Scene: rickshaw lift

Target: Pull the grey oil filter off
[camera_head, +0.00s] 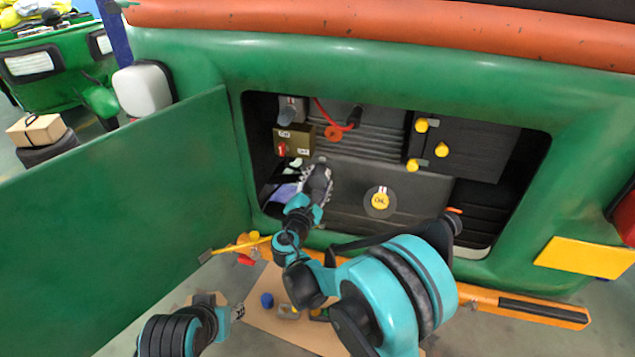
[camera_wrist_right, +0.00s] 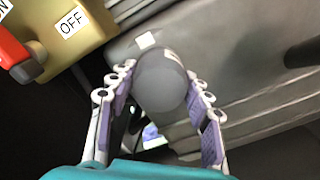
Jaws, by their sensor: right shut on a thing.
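The grey oil filter (camera_wrist_right: 162,82) is a rounded grey cylinder on the side of the dark grey engine block (camera_wrist_right: 235,60). In the right wrist view my right gripper (camera_wrist_right: 160,88) has one finger on each side of the filter and is shut on it. In the head view my right gripper (camera_head: 318,178) reaches into the open engine bay and covers most or all of the filter. My left arm shows at the bottom left, with its gripper (camera_head: 236,312) low over the floor; its finger state is unclear.
A brass switch box (camera_head: 294,142) with a red switch is just above the gripper. A yellow oil cap (camera_head: 380,201) is to its right. The open green door (camera_head: 120,215) stands at left. A cardboard sheet (camera_head: 262,325) with small items lies below.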

